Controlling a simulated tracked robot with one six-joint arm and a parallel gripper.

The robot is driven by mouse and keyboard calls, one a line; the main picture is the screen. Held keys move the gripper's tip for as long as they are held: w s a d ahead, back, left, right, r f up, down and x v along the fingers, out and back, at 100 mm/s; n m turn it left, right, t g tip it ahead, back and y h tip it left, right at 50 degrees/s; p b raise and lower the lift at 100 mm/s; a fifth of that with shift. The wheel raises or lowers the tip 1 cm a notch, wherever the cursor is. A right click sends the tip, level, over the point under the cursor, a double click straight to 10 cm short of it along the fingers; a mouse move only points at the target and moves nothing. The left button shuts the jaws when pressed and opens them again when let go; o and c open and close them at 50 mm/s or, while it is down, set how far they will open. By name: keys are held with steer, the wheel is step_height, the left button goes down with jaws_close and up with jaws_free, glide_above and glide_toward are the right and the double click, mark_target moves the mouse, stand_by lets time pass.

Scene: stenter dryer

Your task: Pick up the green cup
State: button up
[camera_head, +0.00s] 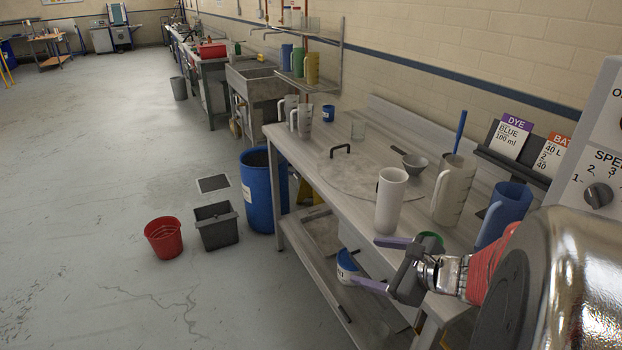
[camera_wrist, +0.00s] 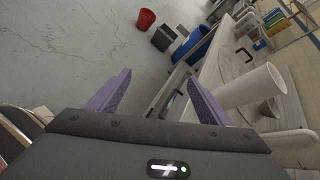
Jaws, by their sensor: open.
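A green, rounded rim (camera_head: 430,239), which looks like part of the green cup, shows just behind my gripper near the bench's front edge. Most of it is hidden by the gripper and wrist. My gripper (camera_head: 367,262) is open and empty, with its two purple fingers pointing left past the bench's front edge. In the wrist view, nothing lies between the fingers of my gripper (camera_wrist: 159,78), and I cannot make out the green cup there.
A tall white cylinder (camera_head: 391,200) stands on the bench (camera_head: 300,150) just behind my gripper; a large beige jug (camera_head: 453,190) and a blue jug (camera_head: 505,208) stand to the right. A blue-and-white tin (camera_head: 347,266) sits on the lower shelf. Floor at left is mostly clear.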

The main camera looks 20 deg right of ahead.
steer(key=s+d+f+m+h, duration=0.1)
steer(key=d+m+h, duration=0.1)
steer(key=d+m, duration=0.2)
steer(key=s+d+f+m+t+h, duration=0.1)
steer(key=d+m, duration=0.3)
steer(key=d, duration=0.4)
steer(key=s+d+f+m+t+h, duration=0.1)
steer(key=s+d+m+h, duration=0.2)
steer(key=d, duration=0.3)
steer(key=shift+s+m, duration=0.15)
steer(key=shift+m, duration=0.25)
steer(key=shift+a, duration=0.1)
steer(key=shift+x, duration=4.35)
steer(key=shift+x, duration=2.65)
steer(key=shift+s, duration=0.1)
steer(key=shift+c, duration=0.5)
